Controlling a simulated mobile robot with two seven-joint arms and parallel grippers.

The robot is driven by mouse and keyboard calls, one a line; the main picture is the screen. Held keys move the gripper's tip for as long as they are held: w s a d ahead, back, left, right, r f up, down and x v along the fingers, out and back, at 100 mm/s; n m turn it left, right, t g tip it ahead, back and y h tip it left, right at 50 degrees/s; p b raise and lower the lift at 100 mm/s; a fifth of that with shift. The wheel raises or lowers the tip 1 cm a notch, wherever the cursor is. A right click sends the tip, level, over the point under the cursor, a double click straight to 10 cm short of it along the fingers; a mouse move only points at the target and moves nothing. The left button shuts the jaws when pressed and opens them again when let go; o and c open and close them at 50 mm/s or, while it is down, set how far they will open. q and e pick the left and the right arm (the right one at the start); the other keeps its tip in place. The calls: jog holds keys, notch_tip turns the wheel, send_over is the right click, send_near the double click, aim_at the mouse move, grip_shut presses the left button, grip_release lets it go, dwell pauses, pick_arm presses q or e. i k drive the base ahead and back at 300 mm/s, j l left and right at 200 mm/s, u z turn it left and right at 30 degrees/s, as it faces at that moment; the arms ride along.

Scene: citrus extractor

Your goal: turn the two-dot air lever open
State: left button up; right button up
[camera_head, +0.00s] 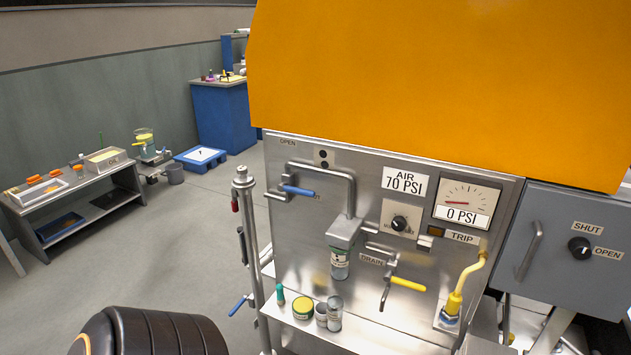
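The two-dot plate (324,158) is on the upper left of the steel panel, with two black dots one above the other. Below and left of it, the blue-handled air lever (299,190) sits on a valve in the steel pipe. Its handle points right, nearly level, slightly down. An OPEN label (287,142) is above the valve. A label by the handle's tip is partly hidden and too small to read. The AIR sign (405,181) reads 70 PSI. The gauge (465,204) reads 0 PSI. Neither of my grippers is in view.
A yellow drain lever (407,284) and a yellow hose (469,279) are lower right. A small shelf (390,335) holds a yellow-lidded tin (303,307) and small containers. An upright steel post (250,240) with a blue lever stands left of the panel. An orange hood (440,80) overhangs.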

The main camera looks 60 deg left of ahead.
aim_at(281, 187)
jog(key=u, duration=1.95)
